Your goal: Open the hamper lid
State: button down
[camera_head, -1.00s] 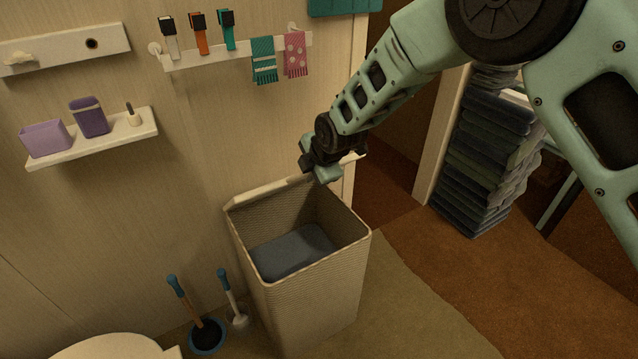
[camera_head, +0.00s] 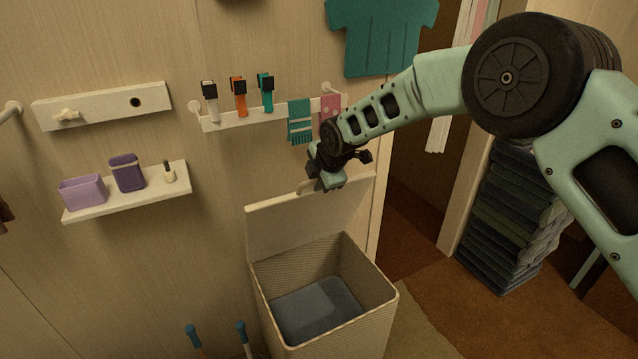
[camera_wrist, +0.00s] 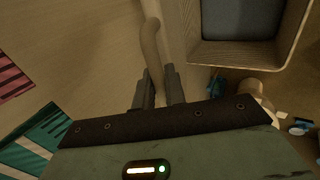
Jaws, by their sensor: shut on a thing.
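The hamper (camera_head: 330,328) is a tall, ribbed beige bin standing by the wall. Its pale lid (camera_head: 290,228) stands raised at the back rim, its flat inner face showing, and the inside with a grey-blue bottom lies uncovered. My gripper (camera_head: 322,186) is at the lid's upper edge, shut on the lid's handle (camera_head: 304,189). In the wrist view the curved handle (camera_wrist: 151,42) runs between the two fingers (camera_wrist: 159,88), and the hamper's rim (camera_wrist: 283,48) shows at the upper right. My gripper hides part of the lid's top edge.
A rack (camera_head: 222,121) with clips and small towels (camera_head: 300,120) hangs on the wall beside my gripper. A shelf (camera_head: 130,196) with purple containers is at left. A folded stack (camera_head: 505,220) stands at right. Brown floor (camera_head: 440,290) lies open between stack and hamper.

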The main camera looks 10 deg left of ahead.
jog(key=c, duration=1.5)
grip_release()
jog(key=shift+c, duration=0.2)
jog(key=b+v, duration=0.2)
jog(key=v, duration=1.5)
jog(key=shift+s+r, duration=0.1)
jog(key=shift+r, duration=0.05)
